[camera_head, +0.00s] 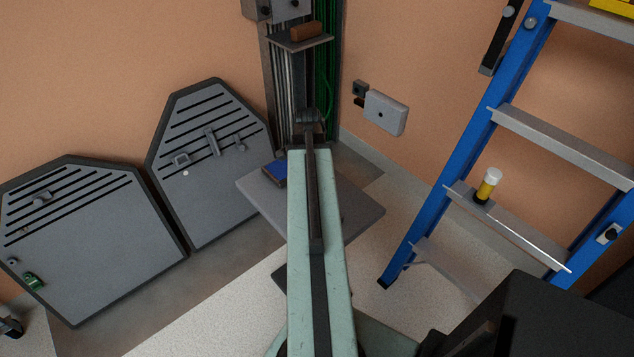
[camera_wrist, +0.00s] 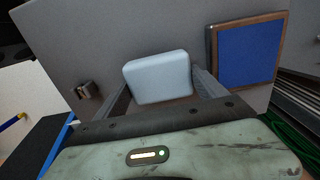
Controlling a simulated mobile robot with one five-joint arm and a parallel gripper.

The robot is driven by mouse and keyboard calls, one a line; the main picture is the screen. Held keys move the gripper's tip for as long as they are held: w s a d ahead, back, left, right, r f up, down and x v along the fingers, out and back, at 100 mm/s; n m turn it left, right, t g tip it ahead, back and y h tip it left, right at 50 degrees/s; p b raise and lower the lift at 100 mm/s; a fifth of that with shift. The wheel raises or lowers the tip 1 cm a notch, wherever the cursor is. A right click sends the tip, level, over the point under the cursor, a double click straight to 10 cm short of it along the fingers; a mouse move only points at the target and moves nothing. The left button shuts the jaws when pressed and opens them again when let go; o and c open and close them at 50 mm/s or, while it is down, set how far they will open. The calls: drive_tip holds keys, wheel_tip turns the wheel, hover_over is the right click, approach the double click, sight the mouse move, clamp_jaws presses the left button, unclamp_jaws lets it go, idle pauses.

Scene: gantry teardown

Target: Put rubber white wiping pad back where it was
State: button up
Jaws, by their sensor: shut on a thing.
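The white wiping pad (camera_wrist: 158,78) is a pale block with rounded corners, seen in the wrist view. My gripper (camera_wrist: 161,84) is shut on it, with one dark finger at each side. The pad is in front of a grey platform (camera_wrist: 130,35); I cannot tell whether it touches the surface. In the head view the grey platform (camera_head: 355,208) lies under my arm, and my arm hides the pad and the fingertips.
A blue pad in a brown frame (camera_wrist: 248,50) lies on the platform, also seen in the head view (camera_head: 275,172). A small metal clip (camera_wrist: 86,90) is at the platform's other side. A brown block (camera_head: 306,31) rests on a higher shelf. A blue ladder (camera_head: 470,125) stands right.

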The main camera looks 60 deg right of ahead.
wheel_tip(320, 180, down, 2)
drive_tip(key=shift+f+b, duration=0.1)
drive_tip(key=shift+b, duration=0.2)
drive_tip(key=shift+r, duration=0.3)
drive_tip(key=shift+c, duration=0.7)
drive_tip(key=o, duration=1.3)
drive_tip(key=shift+d+f, duration=0.1)
drive_tip(key=shift+c, duration=0.2)
drive_tip(key=shift+p, duration=0.3)
wheel_tip(320, 180, up, 12)
drive_tip(key=p, duration=1.2)
